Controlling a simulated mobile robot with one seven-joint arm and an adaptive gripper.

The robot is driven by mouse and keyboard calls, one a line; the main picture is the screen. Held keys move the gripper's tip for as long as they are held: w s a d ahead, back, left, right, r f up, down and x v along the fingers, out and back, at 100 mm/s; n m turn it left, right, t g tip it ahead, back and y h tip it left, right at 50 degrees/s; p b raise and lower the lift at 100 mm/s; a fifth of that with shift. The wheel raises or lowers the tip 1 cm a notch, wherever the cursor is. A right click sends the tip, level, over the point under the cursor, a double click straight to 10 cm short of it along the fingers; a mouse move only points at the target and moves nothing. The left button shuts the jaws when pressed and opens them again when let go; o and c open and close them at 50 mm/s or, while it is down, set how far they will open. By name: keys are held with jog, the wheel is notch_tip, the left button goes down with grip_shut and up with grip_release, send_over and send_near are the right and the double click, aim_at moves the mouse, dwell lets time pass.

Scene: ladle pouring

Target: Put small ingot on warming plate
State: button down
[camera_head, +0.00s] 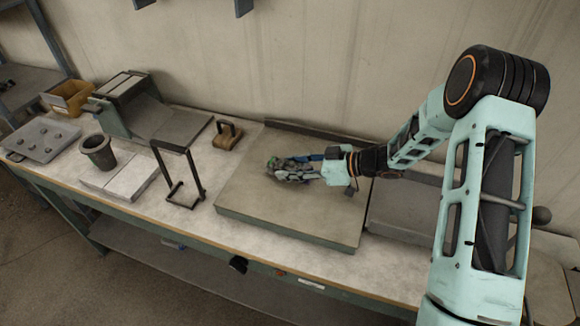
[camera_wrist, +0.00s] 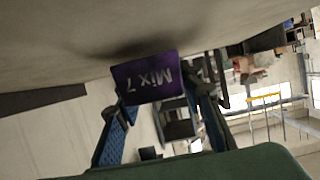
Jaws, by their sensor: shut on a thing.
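A small purple ingot marked "Mix 7" (camera_wrist: 147,77) is between the two fingertips of my gripper (camera_head: 275,170) in the wrist view. The gripper is shut on it. In the head view the fingers hide the ingot. The large flat grey plate (camera_head: 280,218), which looks like the warming plate, lies on the bench under my gripper. In the wrist view its grey surface (camera_wrist: 60,45) shows close to the ingot with a dark shadow beside it. I cannot tell whether the ingot touches the plate.
A black wire stand (camera_head: 180,190) stands left of the plate, with a small brown handled block (camera_head: 227,135) behind it. Further left are a dark cup (camera_head: 98,152), pale slabs (camera_head: 122,185), a tray with small lumps (camera_head: 42,138) and a yellow bin (camera_head: 68,97). The plate's front is clear.

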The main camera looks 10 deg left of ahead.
jog(key=shift+f+b, duration=0.35)
jog(key=shift+f, duration=0.15)
jog(key=c, duration=1.3)
grip_release()
jog(key=shift+f, duration=0.1)
jog(key=shift+r, duration=0.25)
jog(key=v, duration=1.2)
jog(key=shift+r, duration=0.3)
